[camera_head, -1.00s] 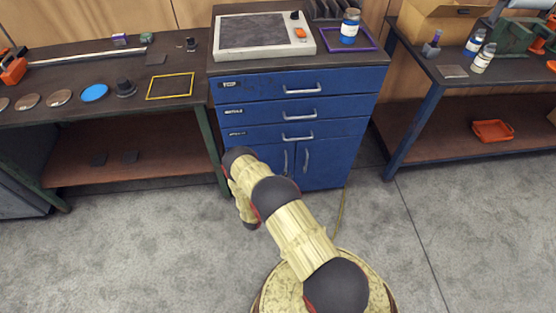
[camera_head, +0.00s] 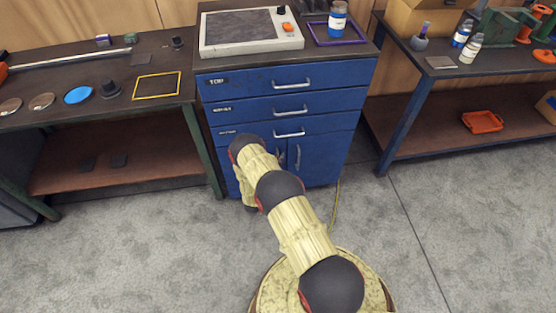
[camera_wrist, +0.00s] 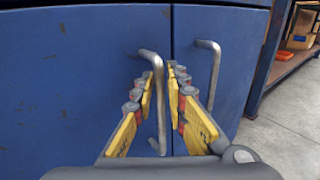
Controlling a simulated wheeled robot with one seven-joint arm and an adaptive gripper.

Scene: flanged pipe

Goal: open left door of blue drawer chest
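The blue drawer chest (camera_head: 335,100) stands in the middle of the head view, with its drawers and doors shut. In the wrist view the left door (camera_wrist: 70,90) fills the left side, with its upright metal bar handle (camera_wrist: 161,115) near its right edge. The right door (camera_wrist: 195,23) and its handle (camera_wrist: 215,70) are beside it. My gripper (camera_wrist: 160,80) is open, its yellow fingers on either side of the left door's handle. I cannot tell whether a finger touches the bar. In the head view my arm hides my gripper and much of the left door.
A workbench (camera_head: 60,125) with a lower shelf stands left of the chest. Another bench (camera_head: 400,115), with an orange tray (camera_head: 483,122) on its lower shelf, stands right. A device (camera_head: 250,32) and a blue-labelled jar (camera_head: 338,18) are on the chest. Floor in front is open.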

